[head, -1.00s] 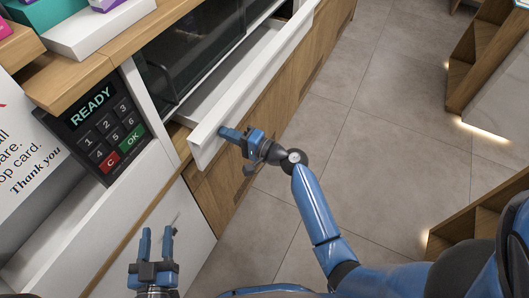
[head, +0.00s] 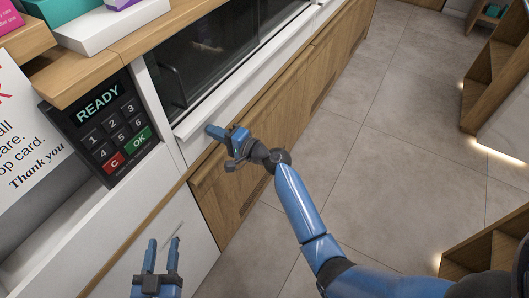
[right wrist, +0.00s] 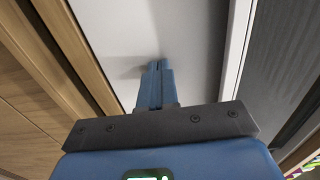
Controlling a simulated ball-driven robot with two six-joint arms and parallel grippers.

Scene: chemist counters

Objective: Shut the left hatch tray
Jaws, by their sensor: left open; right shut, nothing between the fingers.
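The white front of the left hatch tray (head: 238,95) runs along the counter under the dark glass hatch (head: 215,50). It looks about flush with the counter, and no tray inside shows. My right gripper (head: 212,131) is shut and empty, its fingertips at the near end of the tray front. In the right wrist view the shut fingers (right wrist: 158,66) point at a white panel (right wrist: 195,35), with a shadow beside the tips; I cannot tell whether they touch it. My left gripper (head: 164,243) is open and empty, low in the head view, away from the tray.
A card terminal (head: 100,120) reading READY stands left of the hatch. Boxes (head: 115,25) lie on the wooden ledge above. Wooden cabinet fronts (head: 270,120) are below the tray. The grey tiled floor (head: 390,140) to the right is clear, with wooden shelves (head: 500,75) beyond.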

